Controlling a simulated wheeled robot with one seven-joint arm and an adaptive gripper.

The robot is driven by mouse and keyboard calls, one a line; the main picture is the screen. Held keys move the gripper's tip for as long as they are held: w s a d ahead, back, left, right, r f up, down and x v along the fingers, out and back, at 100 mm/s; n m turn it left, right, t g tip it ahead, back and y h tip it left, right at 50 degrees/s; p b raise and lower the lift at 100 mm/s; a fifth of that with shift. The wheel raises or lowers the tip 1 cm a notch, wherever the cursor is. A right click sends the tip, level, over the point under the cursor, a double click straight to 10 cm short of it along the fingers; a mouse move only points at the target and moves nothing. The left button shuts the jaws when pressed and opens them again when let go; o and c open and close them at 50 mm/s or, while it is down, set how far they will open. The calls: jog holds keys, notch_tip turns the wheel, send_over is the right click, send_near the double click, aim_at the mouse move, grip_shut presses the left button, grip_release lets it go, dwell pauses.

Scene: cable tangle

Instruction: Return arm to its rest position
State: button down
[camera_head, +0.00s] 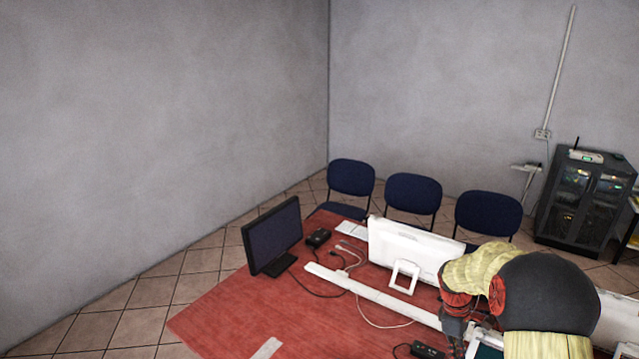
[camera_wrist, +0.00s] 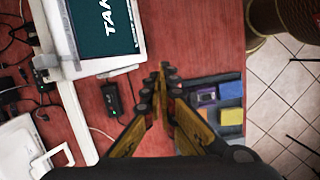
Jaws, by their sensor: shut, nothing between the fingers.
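My gripper (camera_wrist: 162,72) points down over the red table (camera_wrist: 205,35) in the wrist view, its yellow and dark fingers together and nothing between them. In the head view my arm reaches over the right part of the red table (camera_head: 225,312), and the gripper is mostly hidden behind it. A small black box (camera_wrist: 111,97) lies left of the fingers in the wrist view. A grey tray (camera_wrist: 236,88) with blue, yellow and purple blocks lies right of them.
A black monitor (camera_head: 272,238), a white monitor (camera_head: 410,249) and a white cable channel (camera_head: 370,293) are on the table. Loose cables (camera_head: 318,292) lie between them. Blue chairs (camera_head: 412,194) stand behind. A dark server cabinet (camera_head: 583,205) stands at the right wall.

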jog(key=s+a+r+m+t+b, duration=0.2)
jog(key=s+a, duration=0.4)
jog(key=s, duration=0.3)
jog(key=s+a+r+m+t+y+b, duration=0.1)
jog(key=s+a+r+m+b, duration=0.3)
jog(key=s, duration=0.6)
jog(key=s+a+r+m+t+y+b, duration=0.1)
jog(key=s+a+r+m+t+b, duration=0.2)
jog(key=s+a+r+b, duration=0.4)
jog(key=s+a+t, duration=0.1)
jog(key=s+a, duration=0.1)
jog(key=s, duration=0.1)
jog(key=shift+s+a+r+m, duration=0.15)
jog(key=shift+m, duration=0.15)
